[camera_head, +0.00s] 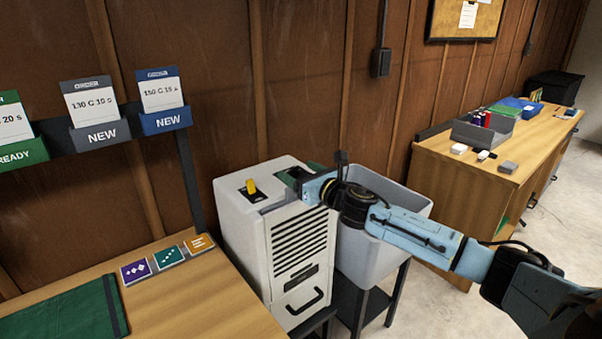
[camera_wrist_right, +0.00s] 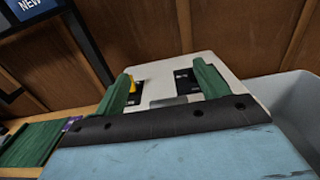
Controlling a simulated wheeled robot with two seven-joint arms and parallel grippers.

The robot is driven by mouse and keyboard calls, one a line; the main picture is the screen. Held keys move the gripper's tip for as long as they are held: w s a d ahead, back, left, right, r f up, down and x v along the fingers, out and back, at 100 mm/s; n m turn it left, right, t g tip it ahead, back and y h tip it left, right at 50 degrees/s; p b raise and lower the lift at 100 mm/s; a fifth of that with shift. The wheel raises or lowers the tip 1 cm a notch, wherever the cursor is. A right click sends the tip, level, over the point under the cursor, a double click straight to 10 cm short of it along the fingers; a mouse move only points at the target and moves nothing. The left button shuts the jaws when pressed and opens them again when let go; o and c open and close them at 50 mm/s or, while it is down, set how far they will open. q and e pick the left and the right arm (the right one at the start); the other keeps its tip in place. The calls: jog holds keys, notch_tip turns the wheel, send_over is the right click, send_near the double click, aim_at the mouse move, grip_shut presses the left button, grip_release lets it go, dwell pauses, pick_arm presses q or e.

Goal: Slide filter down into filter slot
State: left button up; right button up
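The light grey machine (camera_head: 285,235) stands beside the wooden table, with a yellow lever (camera_head: 251,186) on a dark plate on its top. In the right wrist view the machine top (camera_wrist_right: 158,72) also shows a dark recessed patch (camera_wrist_right: 187,80) and a small grey piece (camera_wrist_right: 168,101). I cannot tell which of these is the filter or the filter slot. My right gripper (camera_wrist_right: 165,87) is over the back right of the machine top. Its green fingers are wide apart, with no object clearly held between them. It hides part of the top in the head view. My left gripper is not in view.
A grey bin (camera_head: 365,250) stands right of the machine, under my right arm. A wooden table (camera_head: 200,300) with a green mat (camera_head: 65,312) and several coloured tiles is at left. Card holders hang above it. A workbench (camera_head: 470,190) stands at the far right.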

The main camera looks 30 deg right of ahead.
jog(key=shift+o, duration=0.3)
jog(key=s+d+b, duration=0.1)
jog(key=s, duration=1.2)
jog(key=shift+s, duration=0.15)
